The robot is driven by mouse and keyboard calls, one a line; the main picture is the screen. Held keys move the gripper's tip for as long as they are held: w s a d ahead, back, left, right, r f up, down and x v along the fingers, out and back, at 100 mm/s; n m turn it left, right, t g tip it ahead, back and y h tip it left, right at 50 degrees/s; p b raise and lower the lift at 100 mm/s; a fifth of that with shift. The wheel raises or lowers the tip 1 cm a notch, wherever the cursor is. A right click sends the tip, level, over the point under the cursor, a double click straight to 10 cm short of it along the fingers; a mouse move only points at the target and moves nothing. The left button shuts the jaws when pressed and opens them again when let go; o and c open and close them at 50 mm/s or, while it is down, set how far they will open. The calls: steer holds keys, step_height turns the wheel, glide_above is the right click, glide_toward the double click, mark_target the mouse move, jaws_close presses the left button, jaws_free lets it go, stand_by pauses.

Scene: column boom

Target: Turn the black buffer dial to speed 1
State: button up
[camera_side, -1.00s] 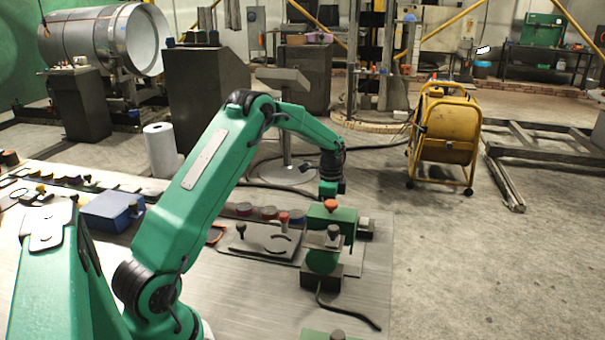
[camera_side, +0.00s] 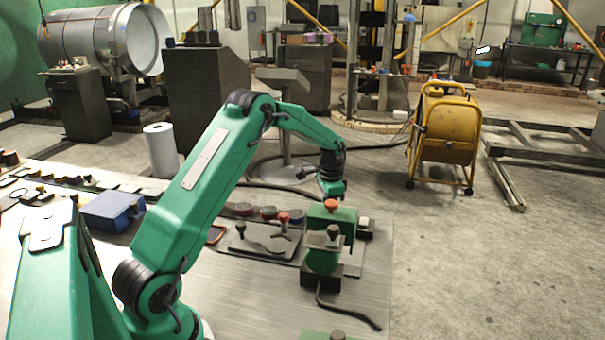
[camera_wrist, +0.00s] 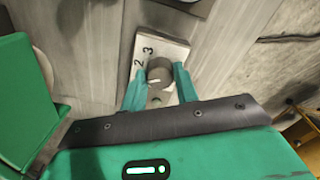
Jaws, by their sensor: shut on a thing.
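In the wrist view the dark round dial (camera_wrist: 160,73) sits on a pale metal plate (camera_wrist: 172,47) marked 2 and 3. A light line on the dial's face points left, below the 2. No 1 can be seen; the left finger covers part of that edge. My gripper (camera_wrist: 158,85) is shut on the dial, with one teal finger on each side.
A green block (camera_wrist: 28,90) stands close on the left in the wrist view. In the side view a dark plate with a lever (camera_side: 262,240) and a blue box (camera_side: 112,211) lie on the bench. A yellow wheeled machine (camera_side: 447,135) stands on the floor beyond.

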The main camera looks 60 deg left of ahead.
steer(key=shift+r+n, duration=0.1)
steer(key=shift+n, duration=1.5)
steer(key=o, duration=1)
step_height(320, 180, up, 7)
steer(key=shift+r, duration=0.4)
